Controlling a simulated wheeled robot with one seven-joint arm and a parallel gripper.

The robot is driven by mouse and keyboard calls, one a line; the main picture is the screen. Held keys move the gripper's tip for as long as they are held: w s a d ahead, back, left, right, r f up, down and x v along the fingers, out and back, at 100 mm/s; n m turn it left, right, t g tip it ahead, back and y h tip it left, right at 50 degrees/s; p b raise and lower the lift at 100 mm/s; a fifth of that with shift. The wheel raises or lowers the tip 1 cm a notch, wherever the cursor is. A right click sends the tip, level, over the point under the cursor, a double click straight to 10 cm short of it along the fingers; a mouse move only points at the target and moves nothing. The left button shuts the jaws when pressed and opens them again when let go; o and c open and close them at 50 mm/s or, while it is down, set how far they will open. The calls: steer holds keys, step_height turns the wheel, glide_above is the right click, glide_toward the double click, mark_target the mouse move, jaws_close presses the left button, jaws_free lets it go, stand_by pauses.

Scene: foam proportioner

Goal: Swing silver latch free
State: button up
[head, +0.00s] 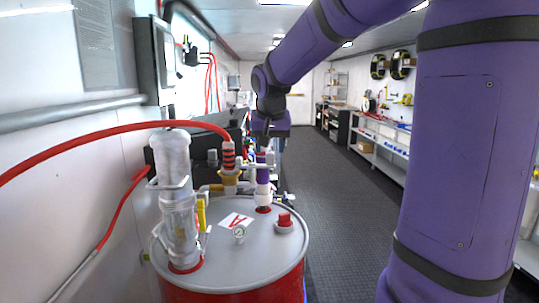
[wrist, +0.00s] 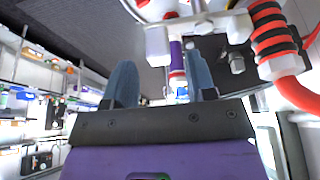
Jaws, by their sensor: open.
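A silver-grey fitting with blocky arms (wrist: 157,45) shows at the top of the wrist view, beside a red-and-black ribbed hose end (wrist: 268,28). It is probably where the silver latch is, but I cannot tell which part is the latch. In the head view the fitting (head: 262,163) sits above the drum, partly hidden by my gripper (head: 268,138). In the wrist view my gripper (wrist: 161,66) has its two blue-grey fingers apart. A purple-and-white tube shows between and beyond them. The fingers look empty, and I cannot tell whether they touch the fitting.
A red hose (head: 100,142) arcs in from the left wall. The dark floor aisle (head: 345,220) to the right is clear.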

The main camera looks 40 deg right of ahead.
mark_target(270, 152)
steer(key=shift+x, duration=1.6)
steer(key=c, duration=0.9)
